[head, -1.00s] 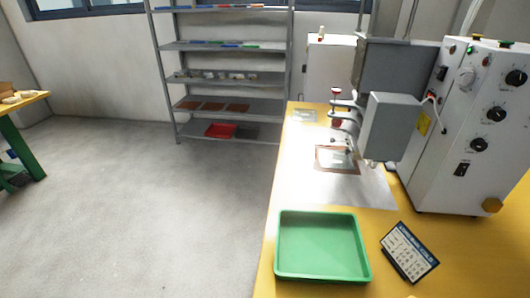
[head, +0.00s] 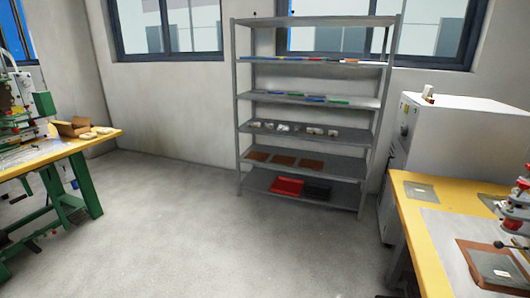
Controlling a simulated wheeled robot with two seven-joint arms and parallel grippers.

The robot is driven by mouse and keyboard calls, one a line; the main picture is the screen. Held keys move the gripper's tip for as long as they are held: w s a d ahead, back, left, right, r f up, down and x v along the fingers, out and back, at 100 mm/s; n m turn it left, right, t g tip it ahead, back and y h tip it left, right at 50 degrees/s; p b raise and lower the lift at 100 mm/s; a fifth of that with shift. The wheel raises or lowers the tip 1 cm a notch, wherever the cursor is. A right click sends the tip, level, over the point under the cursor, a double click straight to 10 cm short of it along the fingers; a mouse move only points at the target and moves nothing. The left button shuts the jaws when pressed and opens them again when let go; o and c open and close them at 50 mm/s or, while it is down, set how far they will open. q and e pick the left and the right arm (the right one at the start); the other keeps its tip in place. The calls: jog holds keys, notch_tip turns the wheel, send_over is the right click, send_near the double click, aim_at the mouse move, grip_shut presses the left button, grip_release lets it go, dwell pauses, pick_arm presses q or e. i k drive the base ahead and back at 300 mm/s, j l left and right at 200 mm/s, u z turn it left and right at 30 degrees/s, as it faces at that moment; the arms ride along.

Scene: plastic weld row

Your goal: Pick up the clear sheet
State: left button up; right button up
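A thin, pale grey see-through sheet (head: 420,192) lies flat at the far left corner of the yellow table (head: 425,240) on the right. It may be the clear sheet. Neither of my grippers is in view.
A grey shelf rack (head: 377,110) with several loaded levels stands against the back wall. A white cabinet (head: 455,140) stands behind the yellow table. The floor between is clear.

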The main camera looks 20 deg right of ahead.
aim_at(502, 270)
jog(key=i+l+z, duration=0.1)
jog(key=i+z, duration=0.2)
jog(key=z, duration=0.15)
jog(key=i+z, duration=0.3)
jog(key=z, duration=0.15)
jog(key=i+j+z, duration=0.1)
jog(key=i+z, duration=0.15)
jog(key=z, duration=0.2)
jog(key=i+j+z, duration=0.2)
jog(key=z, duration=0.25)
jog(key=i+j, duration=0.05)
